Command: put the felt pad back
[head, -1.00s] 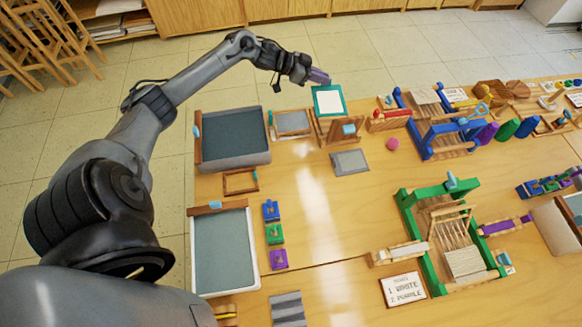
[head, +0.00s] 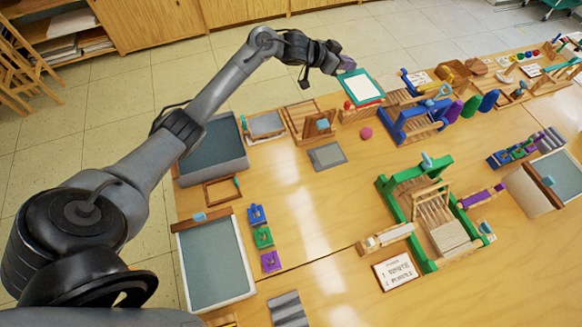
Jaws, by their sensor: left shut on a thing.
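My left gripper (head: 345,66) is at the far side of the table, high in the head view. It is shut on a flat white pad with a teal border (head: 361,87), apparently the felt pad. The pad appears held above the table, over the far row of things. Its near edge overlaps the wooden parts behind it in the picture. The exact grip on its edge is too small to see. A flat grey piece (head: 326,156) lies on the table nearer to me. My right gripper is not in view.
Grey-lined trays (head: 212,262) stand at the left. A blue loom (head: 417,122) stands right of the pad, and a green loom (head: 428,215) is nearer. A pink ball (head: 366,132) lies below the pad. The table's middle (head: 312,205) is clear.

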